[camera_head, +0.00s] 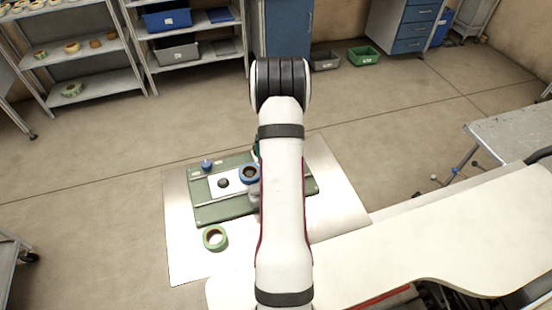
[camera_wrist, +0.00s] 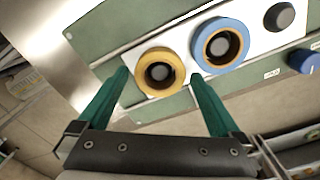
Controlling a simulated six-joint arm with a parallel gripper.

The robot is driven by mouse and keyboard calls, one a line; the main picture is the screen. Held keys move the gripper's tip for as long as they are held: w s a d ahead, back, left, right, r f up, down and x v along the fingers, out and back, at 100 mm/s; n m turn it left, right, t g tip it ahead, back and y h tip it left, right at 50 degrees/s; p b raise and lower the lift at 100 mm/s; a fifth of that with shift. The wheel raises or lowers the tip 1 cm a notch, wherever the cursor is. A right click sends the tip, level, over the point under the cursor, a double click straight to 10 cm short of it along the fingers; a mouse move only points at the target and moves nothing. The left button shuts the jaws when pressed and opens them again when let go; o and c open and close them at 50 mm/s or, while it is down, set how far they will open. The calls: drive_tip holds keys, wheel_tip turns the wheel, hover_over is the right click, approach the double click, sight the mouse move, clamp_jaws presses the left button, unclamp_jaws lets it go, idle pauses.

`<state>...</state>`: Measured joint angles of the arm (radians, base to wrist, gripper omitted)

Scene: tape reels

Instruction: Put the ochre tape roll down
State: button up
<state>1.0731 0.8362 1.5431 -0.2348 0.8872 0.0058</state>
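The ochre tape roll (camera_wrist: 143,84) is in the wrist view, flat around a dark round post on a white strip (camera_wrist: 129,58) of the green board. My gripper (camera_wrist: 159,74) has its green fingers on either side of the roll, with a small gap at each side, so it looks open. In the head view my arm hides the ochre roll and most of the gripper. A blue tape roll (camera_wrist: 201,58) sits around the neighbouring post, and also shows in the head view (camera_head: 242,174). A bare dark post (camera_wrist: 284,17) stands beyond it.
The green board (camera_head: 235,209) lies on a pale table (camera_head: 185,258). A green tape roll (camera_head: 206,241) lies on the table in front of the board. A blue knob (camera_head: 207,165) stands on the board's back left. Shelves (camera_head: 100,83) stand behind.

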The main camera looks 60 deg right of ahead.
wheel_tip(320, 180, up, 13)
drive_tip(key=w+a+r+n, duration=0.2)
drive_tip(key=w+a+r, duration=0.1)
drive_tip(key=a, duration=0.5)
drive_tip(key=w+a+r+n, duration=0.1)
drive_tip(key=w+a+r, duration=0.2)
drive_tip(key=a, duration=0.5)
drive_tip(key=s+a+r+n+y, duration=0.1)
drive_tip(key=s+a+n, duration=0.15)
drive_tip(key=a, duration=0.75)
drive_tip(key=s+a+r+n, duration=0.1)
drive_tip(key=s+a, duration=0.2)
drive_tip(key=a, duration=0.7)
drive_tip(key=s+a+f+n, duration=0.2)
drive_tip(key=s+a+n, duration=0.1)
drive_tip(key=s+a, duration=0.4)
drive_tip(key=shift+s+a+f+y, duration=0.2)
drive_tip(key=shift+s+a+y, duration=0.2)
drive_tip(key=shift+s, duration=0.85)
drive_tip(key=shift+d, duration=0.1)
